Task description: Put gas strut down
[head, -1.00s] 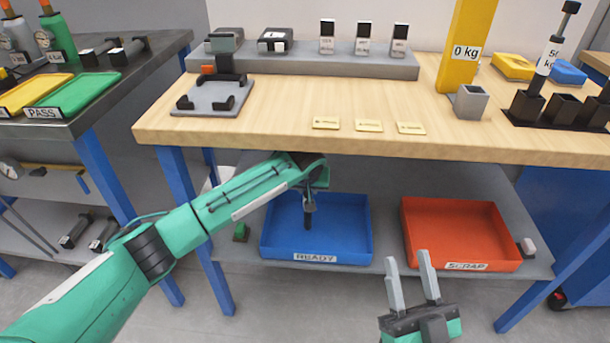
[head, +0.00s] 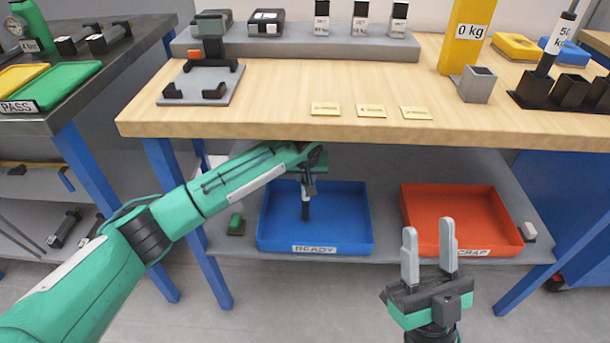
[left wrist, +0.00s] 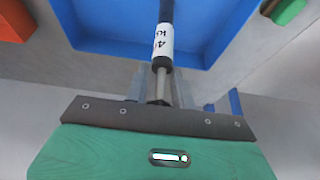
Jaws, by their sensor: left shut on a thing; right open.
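A gas strut (left wrist: 163,42) with a black body, a white label and a thin metal rod is in the left wrist view. My left gripper (left wrist: 160,88) is shut on its rod end. In the head view the strut (head: 306,207) hangs upright in front of my left gripper (head: 309,178), over or inside the blue READY tray (head: 348,238). I cannot tell whether its lower end touches the tray floor. The blue tray also fills the top of the left wrist view (left wrist: 100,28). My right gripper (head: 429,255) is open and empty, in front of the red SCRAP tray (head: 425,215).
Both trays stand on a grey lower shelf (head: 390,170) under the wooden bench top (head: 270,110), whose edge is just above my left forearm. A small green object (head: 236,224) lies left of the blue tray. A white-topped object (head: 529,231) sits right of the red tray.

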